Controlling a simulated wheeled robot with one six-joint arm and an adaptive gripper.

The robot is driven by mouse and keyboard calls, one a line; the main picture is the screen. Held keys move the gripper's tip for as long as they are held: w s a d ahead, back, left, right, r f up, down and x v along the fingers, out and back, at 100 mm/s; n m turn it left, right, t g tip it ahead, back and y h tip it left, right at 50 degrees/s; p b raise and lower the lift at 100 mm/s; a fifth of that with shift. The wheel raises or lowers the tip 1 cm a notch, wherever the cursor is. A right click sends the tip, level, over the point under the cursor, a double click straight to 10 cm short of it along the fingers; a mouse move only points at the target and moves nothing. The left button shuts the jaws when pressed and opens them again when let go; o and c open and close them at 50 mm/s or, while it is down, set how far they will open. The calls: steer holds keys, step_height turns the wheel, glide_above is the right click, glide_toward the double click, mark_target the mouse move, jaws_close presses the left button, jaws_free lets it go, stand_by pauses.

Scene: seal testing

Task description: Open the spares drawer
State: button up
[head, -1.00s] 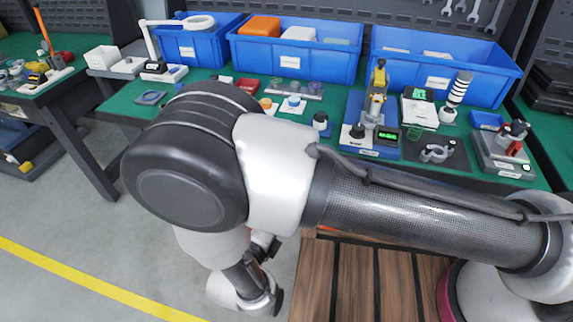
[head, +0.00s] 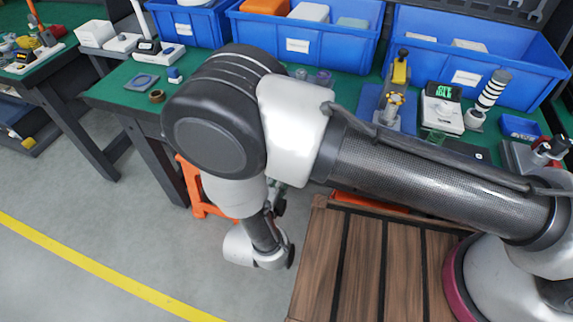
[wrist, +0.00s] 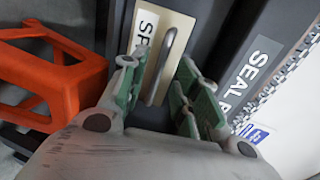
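The spares drawer shows in the wrist view as a beige front (wrist: 172,32), with a label partly cut off to "SP". A grey metal bar handle (wrist: 168,50) runs along it. My gripper (wrist: 160,72) is open, its green-padded fingers one on each side of the handle. A gap shows between the fingers and the handle, and I cannot make out any contact. The drawer looks shut, though its edges are partly hidden by the fingers. In the head view my arm hides the drawer and most of the gripper.
A dark panel labelled "SEAL" (wrist: 250,75) lies right of the drawer. An orange stool (wrist: 50,75) stands close on the left in the wrist view. In the head view, blue bins (head: 305,45) and test devices (head: 440,108) stand on the green bench; grey floor (head: 120,215) is open at left.

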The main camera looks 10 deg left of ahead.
steer(key=shift+x, duration=2.35)
jaws_close()
